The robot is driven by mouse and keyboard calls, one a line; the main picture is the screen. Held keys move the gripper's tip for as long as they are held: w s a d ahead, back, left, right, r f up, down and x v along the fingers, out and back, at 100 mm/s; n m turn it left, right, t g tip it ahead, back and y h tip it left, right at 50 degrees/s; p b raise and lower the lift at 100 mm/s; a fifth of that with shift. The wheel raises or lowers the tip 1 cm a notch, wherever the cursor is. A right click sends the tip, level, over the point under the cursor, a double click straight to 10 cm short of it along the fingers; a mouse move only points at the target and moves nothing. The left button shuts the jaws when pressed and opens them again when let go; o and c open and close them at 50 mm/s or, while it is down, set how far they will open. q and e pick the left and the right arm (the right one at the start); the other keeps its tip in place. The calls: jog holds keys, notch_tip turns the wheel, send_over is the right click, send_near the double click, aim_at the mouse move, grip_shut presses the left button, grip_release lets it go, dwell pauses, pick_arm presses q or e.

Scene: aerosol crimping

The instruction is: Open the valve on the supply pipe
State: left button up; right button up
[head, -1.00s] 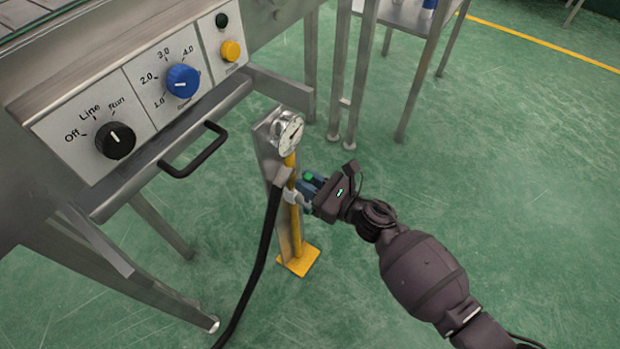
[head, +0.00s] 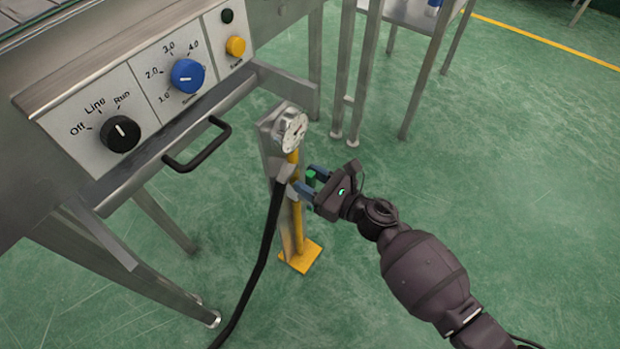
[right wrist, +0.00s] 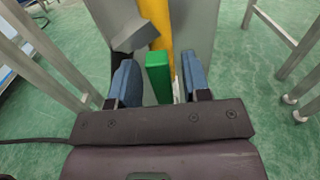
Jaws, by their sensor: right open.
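The supply pipe (head: 297,228) is yellow and runs up a grey metal post; it also shows in the right wrist view (right wrist: 160,35). The valve's green handle (head: 311,177) is at the pipe. In the right wrist view the handle (right wrist: 158,78) looks upright, roughly in line with the pipe. My right gripper (head: 308,181) is open, with its two blue fingers on either side of the handle. Gaps show between the handle and both fingers in the right wrist view. The valve body is mostly hidden. My left gripper is not in view.
A round gauge (head: 293,132) sits above the valve. A black hose (head: 262,245) hangs from a grey fitting beside the pipe. The machine's control panel (head: 98,155) and black handle (head: 197,150) are to the left. Green floor is clear at the right.

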jog(key=shift+d, duration=0.1)
pick_arm(q)
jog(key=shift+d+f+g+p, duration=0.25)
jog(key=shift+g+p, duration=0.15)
jog(key=shift+p, duration=0.4)
pick_arm(e)
jog(key=v, duration=1)
jog(key=shift+s+d, duration=0.25)
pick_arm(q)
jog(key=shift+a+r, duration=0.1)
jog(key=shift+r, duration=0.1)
